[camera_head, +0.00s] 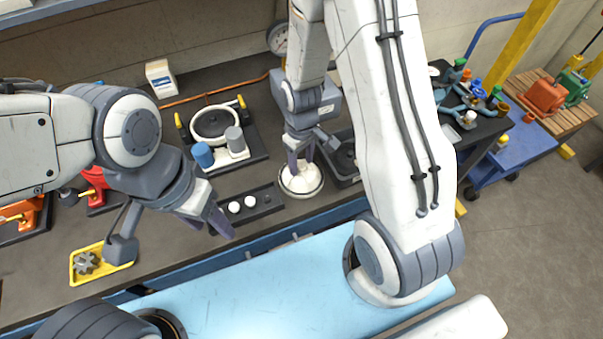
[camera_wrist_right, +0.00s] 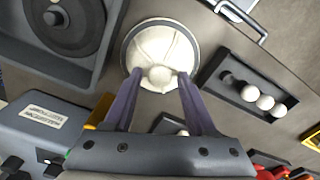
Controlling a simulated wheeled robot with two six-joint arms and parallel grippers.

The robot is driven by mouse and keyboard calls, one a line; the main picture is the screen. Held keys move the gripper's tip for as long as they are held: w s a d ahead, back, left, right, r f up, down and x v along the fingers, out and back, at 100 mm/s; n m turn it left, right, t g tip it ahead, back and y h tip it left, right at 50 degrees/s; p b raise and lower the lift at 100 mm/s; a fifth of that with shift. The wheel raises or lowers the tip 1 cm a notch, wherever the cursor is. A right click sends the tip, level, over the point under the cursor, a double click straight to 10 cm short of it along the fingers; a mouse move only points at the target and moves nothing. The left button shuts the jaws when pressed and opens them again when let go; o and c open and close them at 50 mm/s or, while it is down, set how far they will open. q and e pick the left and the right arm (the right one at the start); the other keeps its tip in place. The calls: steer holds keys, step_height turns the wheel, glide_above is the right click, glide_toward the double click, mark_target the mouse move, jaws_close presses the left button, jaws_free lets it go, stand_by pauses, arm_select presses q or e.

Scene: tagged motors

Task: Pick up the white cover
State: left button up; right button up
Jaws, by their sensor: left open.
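The white cover (camera_head: 301,180) is a round dome with a small knob on top, seated in a round dark-rimmed holder on the dark bench. In the right wrist view the cover (camera_wrist_right: 160,45) is straight ahead, its knob between the fingertips. My right gripper (camera_head: 301,163) is over the cover; it also shows in the right wrist view (camera_wrist_right: 160,73). Its fingers are apart, with a gap visible on each side of the knob. My left gripper (camera_head: 216,218) is open and empty, left of the cover, near the bench's front edge.
A black tray (camera_head: 268,199) with white balls lies just left of the cover. A fixture (camera_head: 258,150) with a white ring and blue and grey cylinders stands behind it. A yellow tray (camera_head: 77,274) with a gear sits at the left. A dark square fixture (camera_wrist_right: 62,70) is close beside the cover.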

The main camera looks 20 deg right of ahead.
jaws_close()
stand_by(1.2)
